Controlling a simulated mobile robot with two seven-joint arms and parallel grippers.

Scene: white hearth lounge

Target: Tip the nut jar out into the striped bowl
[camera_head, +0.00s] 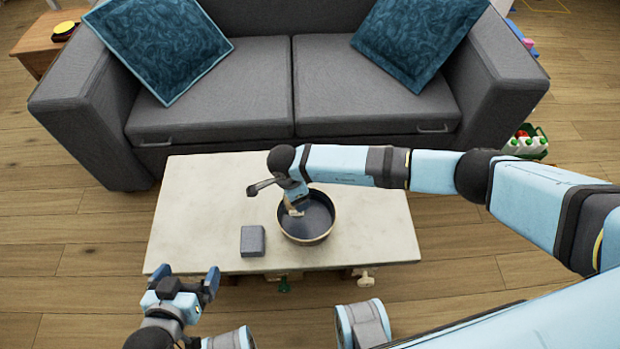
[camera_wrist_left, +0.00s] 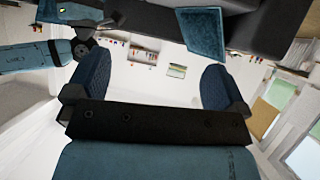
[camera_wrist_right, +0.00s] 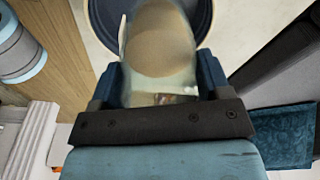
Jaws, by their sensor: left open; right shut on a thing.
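The bowl (camera_head: 326,231), dark inside with a pale rim, stands on the low table; its stripes cannot be made out. My right gripper (camera_wrist_right: 158,76) is shut on the clear nut jar (camera_wrist_right: 162,45), which has a tan round area inside. In the head view a small pale part of the jar (camera_head: 294,208) shows at the bowl's opening, under my right wrist. The jar looks tilted over the bowl; whether nuts are falling cannot be told. My left gripper (camera_head: 187,275) is open and empty, off the table's front left corner.
A small grey box (camera_head: 252,241) lies on the table (camera_head: 375,230) left of the bowl. The table's right and back left are clear. A grey sofa (camera_head: 215,95) with teal cushions stands behind. A crate of bottles (camera_head: 526,143) is on the floor at right.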

